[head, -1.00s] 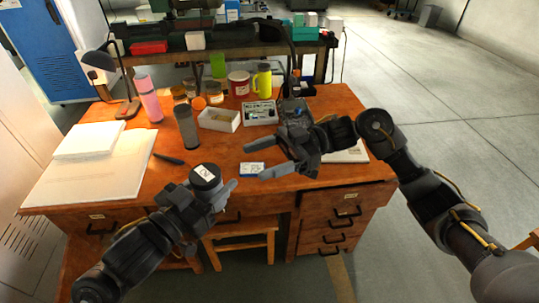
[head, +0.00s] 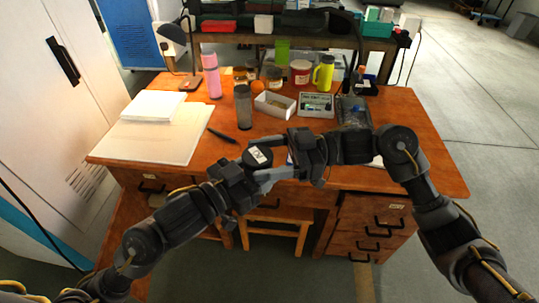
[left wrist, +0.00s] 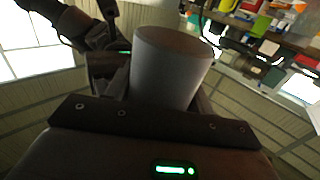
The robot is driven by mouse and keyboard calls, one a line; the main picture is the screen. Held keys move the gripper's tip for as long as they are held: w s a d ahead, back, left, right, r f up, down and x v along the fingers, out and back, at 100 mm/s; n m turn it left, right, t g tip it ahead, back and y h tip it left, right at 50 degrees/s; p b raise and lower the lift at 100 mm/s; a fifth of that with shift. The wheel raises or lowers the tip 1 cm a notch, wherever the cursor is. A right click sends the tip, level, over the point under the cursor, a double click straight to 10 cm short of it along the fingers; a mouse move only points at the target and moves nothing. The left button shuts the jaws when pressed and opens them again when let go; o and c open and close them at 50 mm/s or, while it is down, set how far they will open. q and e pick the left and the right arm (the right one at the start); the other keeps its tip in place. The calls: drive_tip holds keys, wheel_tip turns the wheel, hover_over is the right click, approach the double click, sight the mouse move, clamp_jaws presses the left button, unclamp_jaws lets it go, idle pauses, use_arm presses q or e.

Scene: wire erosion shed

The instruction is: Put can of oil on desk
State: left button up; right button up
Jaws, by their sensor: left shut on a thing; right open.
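The can of oil (head: 258,156), with a dark top bearing a white label, is in my left gripper (head: 246,170) in front of the desk's near edge. In the left wrist view the can (left wrist: 170,70) is a grey cylinder between the fingers. My right gripper (head: 272,163) is open and reaches in from the right, its fingers on either side of the can; I cannot tell if they touch it. The desk (head: 438,155) is orange-brown wood, and its near edge is partly hidden by my arms.
White papers (head: 150,140) cover the desk's left part, with a dark pen-like object (head: 223,136) beside them. A grey tumbler (head: 243,108), pink bottle (head: 211,75), white box (head: 274,105) and yellow-green jug (head: 324,74) stand farther back. The desk's right end is bare. A stool (head: 275,225) stands below.

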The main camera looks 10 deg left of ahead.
drive_tip(key=c, duration=0.8)
use_arm(q)
drive_tip(key=o, duration=1.2)
use_arm(e)
drive_tip(key=shift+c, duration=0.4)
use_arm(q)
drive_tip(key=shift+f, duration=0.1)
